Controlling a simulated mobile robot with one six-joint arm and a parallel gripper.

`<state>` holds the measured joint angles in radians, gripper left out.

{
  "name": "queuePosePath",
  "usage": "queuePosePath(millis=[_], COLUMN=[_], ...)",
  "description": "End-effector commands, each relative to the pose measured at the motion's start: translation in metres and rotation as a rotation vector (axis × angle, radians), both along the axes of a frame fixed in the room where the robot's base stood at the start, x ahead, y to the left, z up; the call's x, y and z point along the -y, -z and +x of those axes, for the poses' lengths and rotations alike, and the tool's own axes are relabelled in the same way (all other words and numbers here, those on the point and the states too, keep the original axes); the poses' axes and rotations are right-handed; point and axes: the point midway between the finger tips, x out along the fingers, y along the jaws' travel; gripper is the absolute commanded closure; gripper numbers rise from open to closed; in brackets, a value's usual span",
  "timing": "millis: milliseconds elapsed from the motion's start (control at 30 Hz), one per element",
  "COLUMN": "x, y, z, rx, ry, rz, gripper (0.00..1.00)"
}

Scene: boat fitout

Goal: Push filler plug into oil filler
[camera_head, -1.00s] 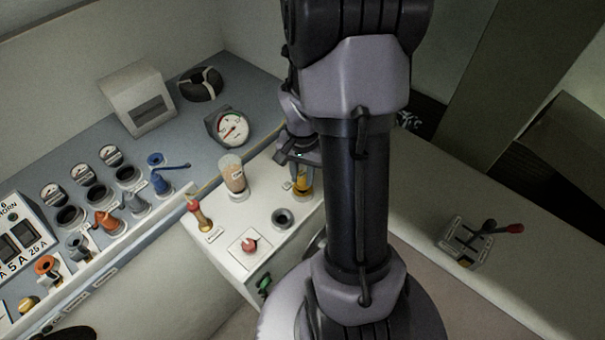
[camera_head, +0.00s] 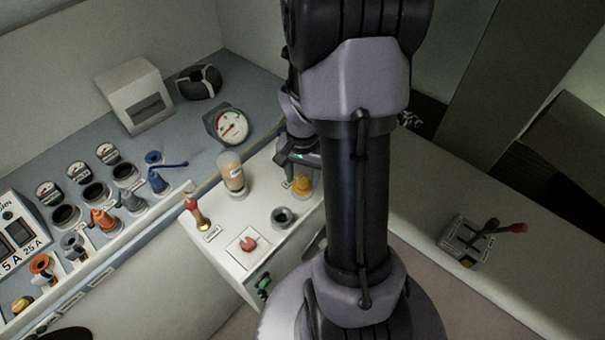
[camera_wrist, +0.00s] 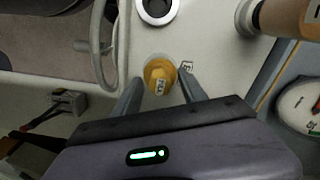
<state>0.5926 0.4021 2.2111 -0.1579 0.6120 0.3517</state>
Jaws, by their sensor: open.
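The yellow filler plug (camera_head: 302,184) stands on the white box top, partly screened by my arm in the head view. In the wrist view the plug (camera_wrist: 161,72) is seen from above, with a lettered tag on it and a pale round collar around it, which looks like the oil filler (camera_wrist: 148,61). How deep the plug sits cannot be told. My gripper (camera_wrist: 159,79) is open, with one finger on each side of the plug. Gaps appear between fingers and plug. In the head view the gripper (camera_head: 299,160) is just above and behind the plug, mostly hidden.
A dark-holed ring (camera_head: 283,217) is in front of the plug. A clear-topped tan cylinder (camera_head: 232,174), a red-topped brass knob (camera_head: 198,213) and a red rotary switch (camera_head: 249,244) share the box top. A gauge (camera_head: 230,126) stands behind.

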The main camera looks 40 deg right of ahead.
Motion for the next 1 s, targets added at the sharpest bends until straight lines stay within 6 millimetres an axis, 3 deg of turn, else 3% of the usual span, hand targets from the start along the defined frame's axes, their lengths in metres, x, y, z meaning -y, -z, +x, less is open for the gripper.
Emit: queuePosePath(millis=[167,700,833,1000], x=[0.001,0.000,0.000,0.000], y=[-0.017,-0.142,-0.163,-0.174], z=[0.001,0.001,0.000,0.000], rx=[0.003,0.003,0.001,0.001], ry=[0.000,0.000,0.000,0.000], rz=[-0.002,-0.002,0.000,-0.002], gripper=[0.50,0.50,0.50,0.50])
